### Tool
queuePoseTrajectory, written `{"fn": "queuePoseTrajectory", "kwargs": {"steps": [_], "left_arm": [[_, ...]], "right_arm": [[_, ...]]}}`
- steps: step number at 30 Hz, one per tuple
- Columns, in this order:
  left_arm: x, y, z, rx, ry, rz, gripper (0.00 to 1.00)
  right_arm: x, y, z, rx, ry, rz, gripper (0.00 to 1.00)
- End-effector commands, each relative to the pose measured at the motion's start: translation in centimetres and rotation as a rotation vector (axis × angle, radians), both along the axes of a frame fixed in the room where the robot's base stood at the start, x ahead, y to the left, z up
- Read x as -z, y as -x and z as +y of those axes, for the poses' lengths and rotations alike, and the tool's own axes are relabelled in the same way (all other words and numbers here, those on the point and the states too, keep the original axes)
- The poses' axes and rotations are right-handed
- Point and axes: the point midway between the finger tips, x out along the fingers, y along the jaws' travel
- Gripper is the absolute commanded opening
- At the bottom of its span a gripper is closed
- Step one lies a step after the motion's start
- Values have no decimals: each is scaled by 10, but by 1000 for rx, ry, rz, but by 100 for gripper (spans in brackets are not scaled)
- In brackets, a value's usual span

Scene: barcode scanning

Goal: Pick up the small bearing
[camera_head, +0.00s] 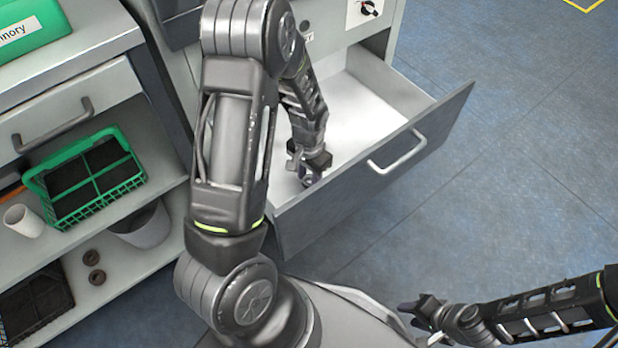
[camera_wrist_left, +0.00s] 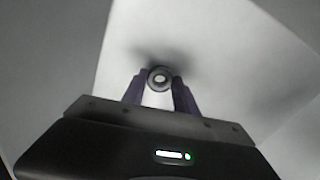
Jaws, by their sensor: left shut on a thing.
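The small bearing (camera_wrist_left: 160,77) shows in the left wrist view as a small grey ring with a bright hole, between the two purple fingertips. My left gripper (camera_wrist_left: 159,88) is shut on it. In the head view my left gripper (camera_head: 307,180) is inside the open drawer (camera_head: 367,112), near its front left corner. The bearing is hard to make out there, and I cannot tell whether it touches the drawer floor. My right gripper (camera_head: 420,318) is at the lower right, away from the drawer; its finger opening is unclear.
The drawer front with its handle (camera_head: 397,153) stands pulled out. The blue floor at right is clear.

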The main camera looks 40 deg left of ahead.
Motion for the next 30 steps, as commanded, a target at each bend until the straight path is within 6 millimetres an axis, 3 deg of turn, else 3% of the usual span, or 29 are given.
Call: {"fn": "queuePoseTrajectory", "kwargs": {"steps": [5,18,30], "left_arm": [[-16,-1,0,0,0,-3,0],[-93,-1,0,1,0,-2,0],[-100,0,0,0,0,0,0]], "right_arm": [[-7,1,1,-3,-1,2,36],[-33,7,7,-17,-11,11,36],[-34,7,6,-16,-10,11,36]]}}
